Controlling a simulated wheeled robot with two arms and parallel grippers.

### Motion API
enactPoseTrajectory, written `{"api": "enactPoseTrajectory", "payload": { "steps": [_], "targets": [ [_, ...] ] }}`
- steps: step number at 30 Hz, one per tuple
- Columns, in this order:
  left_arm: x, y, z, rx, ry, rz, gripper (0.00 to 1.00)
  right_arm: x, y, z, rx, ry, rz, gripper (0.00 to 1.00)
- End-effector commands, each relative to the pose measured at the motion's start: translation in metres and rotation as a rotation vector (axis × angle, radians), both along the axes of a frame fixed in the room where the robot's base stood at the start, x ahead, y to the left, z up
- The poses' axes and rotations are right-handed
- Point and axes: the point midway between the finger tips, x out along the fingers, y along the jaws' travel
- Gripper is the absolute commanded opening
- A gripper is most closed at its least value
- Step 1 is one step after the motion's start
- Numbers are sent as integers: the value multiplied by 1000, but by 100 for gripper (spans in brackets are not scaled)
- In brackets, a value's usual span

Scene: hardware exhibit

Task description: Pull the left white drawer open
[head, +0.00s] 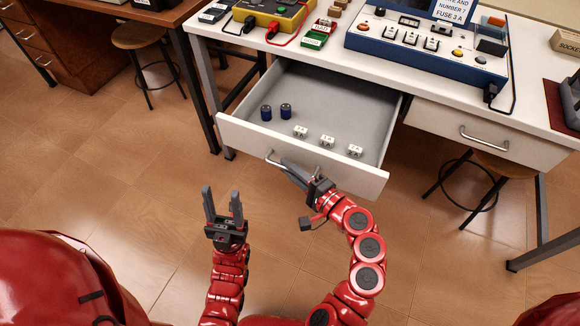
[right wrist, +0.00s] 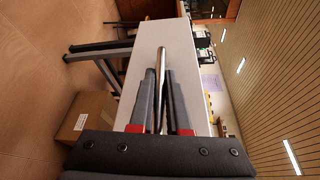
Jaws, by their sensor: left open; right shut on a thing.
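The left white drawer (head: 255,142) is pulled out from the white table in the head view, its inside showing. Several small white blocks and two dark blue cylinders (head: 286,111) lie in it. My right gripper (head: 296,172) is shut on the metal handle (head: 275,160) on the drawer's front. In the right wrist view, the handle (right wrist: 160,75) runs between the two fingers, with the white drawer front (right wrist: 188,60) behind. My left gripper (head: 222,206) is open and empty, in front of the drawer to the left, apart from it.
The right drawer (head: 485,138) is closed. The white table (head: 330,58) carries a blue panel (head: 430,45), a yellow device (head: 270,12) and leads. Stools (head: 140,35) stand under the tables. A cardboard box (right wrist: 88,117) shows in the right wrist view. The floor at left is clear.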

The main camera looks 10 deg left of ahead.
Motion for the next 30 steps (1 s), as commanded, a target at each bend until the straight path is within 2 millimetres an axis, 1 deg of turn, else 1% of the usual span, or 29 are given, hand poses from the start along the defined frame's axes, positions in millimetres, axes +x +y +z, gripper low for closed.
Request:
{"api": "enactPoseTrajectory", "payload": {
  "steps": [5,6,10,11,24,28,30],
  "targets": [
    [0,0,0,0,0,0,50,0,0,-1,-1,1,0,0],
    [0,0,0,0,0,0,50,0,0,-1,-1,1,0,18],
    [0,0,0,0,0,0,50,0,0,-1,-1,1,0,42],
    [0,0,0,0,0,0,50,0,0,-1,-1,1,0,45],
    [0,0,0,0,0,0,50,-1,-1,0,0,0,0,45],
    [0,0,-1,0,0,0,50,-7,-11,1,2,0,-2,45],
    [0,0,-2,0,0,0,50,-15,-20,1,2,0,-4,45]
  ]
}}
